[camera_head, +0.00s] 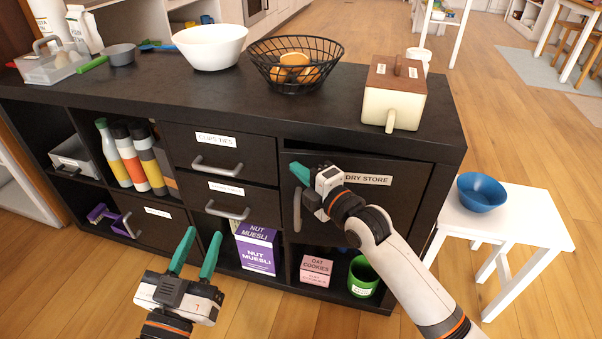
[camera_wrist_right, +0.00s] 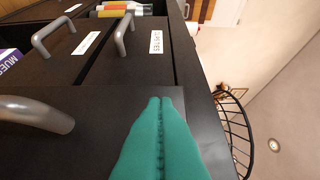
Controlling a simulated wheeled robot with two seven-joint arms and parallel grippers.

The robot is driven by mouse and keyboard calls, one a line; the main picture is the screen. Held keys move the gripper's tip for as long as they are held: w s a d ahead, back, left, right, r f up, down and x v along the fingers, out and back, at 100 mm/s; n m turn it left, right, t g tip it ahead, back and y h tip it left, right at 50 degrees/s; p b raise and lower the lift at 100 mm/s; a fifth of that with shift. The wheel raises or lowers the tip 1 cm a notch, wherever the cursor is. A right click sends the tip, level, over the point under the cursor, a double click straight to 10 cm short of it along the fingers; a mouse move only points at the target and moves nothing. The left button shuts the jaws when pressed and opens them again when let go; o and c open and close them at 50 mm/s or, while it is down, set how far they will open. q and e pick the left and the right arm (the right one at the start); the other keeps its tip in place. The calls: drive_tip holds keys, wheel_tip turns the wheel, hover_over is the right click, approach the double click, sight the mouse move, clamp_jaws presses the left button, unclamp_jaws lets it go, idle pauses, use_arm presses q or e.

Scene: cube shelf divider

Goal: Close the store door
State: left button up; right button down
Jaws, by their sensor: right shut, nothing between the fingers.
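The store door (camera_head: 395,205) is a dark panel with a label reading "DRY STORE" (camera_head: 367,179), at the right of the black shelf unit. Its grey handle (camera_head: 297,209) is upright at its left edge and also shows in the right wrist view (camera_wrist_right: 38,113). My right gripper (camera_head: 297,171) is shut and empty, at the door's upper left, above the handle. Its teal fingers (camera_wrist_right: 160,135) lie over the dark panel; contact is unclear. My left gripper (camera_head: 199,248) is open and empty in front of the lower shelves.
Drawers (camera_head: 222,148) with handles sit left of the door. On top are a white bowl (camera_head: 210,47), a wire basket (camera_head: 296,64) and a cream box (camera_head: 394,95). A white stool (camera_head: 505,216) with a blue bowl (camera_head: 482,192) stands at the right. Floor in front is clear.

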sight(304, 162)
drive_tip(key=shift+w, duration=0.1)
idle(0.3)
drive_tip(key=w, duration=0.4)
drive_tip(key=shift+d, duration=0.3)
drive_tip(key=shift+s+a, duration=0.1)
drive_tip(key=shift+s, duration=0.05)
